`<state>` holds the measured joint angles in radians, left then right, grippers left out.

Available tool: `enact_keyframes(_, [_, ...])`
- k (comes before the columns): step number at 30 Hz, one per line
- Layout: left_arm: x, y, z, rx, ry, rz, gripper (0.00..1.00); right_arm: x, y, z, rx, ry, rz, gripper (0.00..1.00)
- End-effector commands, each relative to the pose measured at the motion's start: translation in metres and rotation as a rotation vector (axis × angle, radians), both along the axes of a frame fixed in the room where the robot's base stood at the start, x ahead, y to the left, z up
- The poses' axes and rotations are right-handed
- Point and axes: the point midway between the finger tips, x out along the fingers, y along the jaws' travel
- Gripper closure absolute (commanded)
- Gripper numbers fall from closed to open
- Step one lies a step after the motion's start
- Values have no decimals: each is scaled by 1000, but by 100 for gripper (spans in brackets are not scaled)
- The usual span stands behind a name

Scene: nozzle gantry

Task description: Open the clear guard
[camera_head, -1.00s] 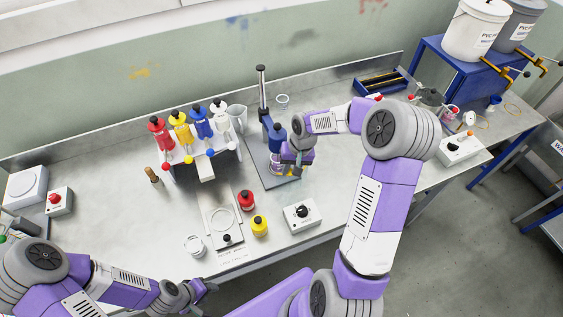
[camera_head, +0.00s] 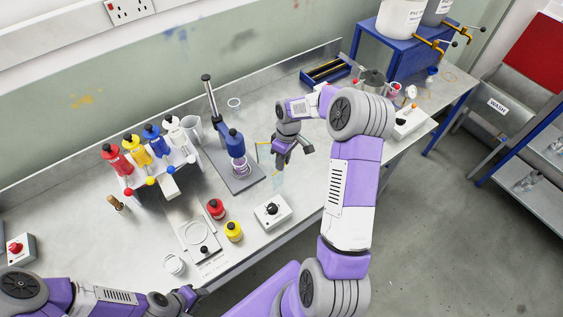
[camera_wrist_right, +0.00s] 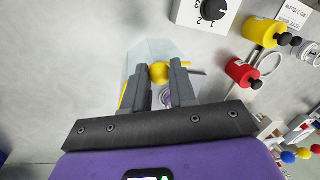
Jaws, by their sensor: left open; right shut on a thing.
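The clear guard (camera_wrist_right: 145,52) is a pale see-through panel with yellow parts. In the head view it shows faintly (camera_head: 278,178) just below my right gripper, to the right of the blue-topped mixer stand (camera_head: 236,140). My right gripper (camera_head: 280,163) is shut on the guard's yellow knob (camera_wrist_right: 159,72), which sits between the fingertips in the right wrist view. A purple-tinted cup (camera_head: 240,165) stands under the mixer head, with the guard swung out to its right. My left gripper (camera_head: 190,294) is open and empty by the front edge of the bench.
A control box with a black dial (camera_head: 271,209) stands in front of the mixer. A rack of coloured bottles (camera_head: 165,165) is further left. The bench right of the guard is mostly clear.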

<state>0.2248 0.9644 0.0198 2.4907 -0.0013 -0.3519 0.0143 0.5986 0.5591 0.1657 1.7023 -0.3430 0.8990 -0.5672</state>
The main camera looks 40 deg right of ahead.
Motion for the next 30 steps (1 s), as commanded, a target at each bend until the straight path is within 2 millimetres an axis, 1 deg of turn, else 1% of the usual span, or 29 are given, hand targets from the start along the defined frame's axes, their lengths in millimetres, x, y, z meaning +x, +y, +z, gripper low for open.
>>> enact_keyframes(6, [0, 0, 1, 0, 0, 0, 57, 3, -2, 0, 0, -3, 35, 100])
enact_keyframes(17, [0, 0, 1, 0, 0, 0, 57, 4, -1, 0, 0, -4, 38, 100])
enact_keyframes(18, [0, 0, 1, 0, 0, 0, 57, 4, -1, 0, 0, -3, 37, 68])
enact_keyframes(22, [0, 0, 1, 0, 0, 0, 57, 3, -1, 0, 0, -3, 37, 49])
enact_keyframes(30, [0, 0, 1, 0, 0, 0, 57, 3, -2, 1, 0, -2, 35, 49])
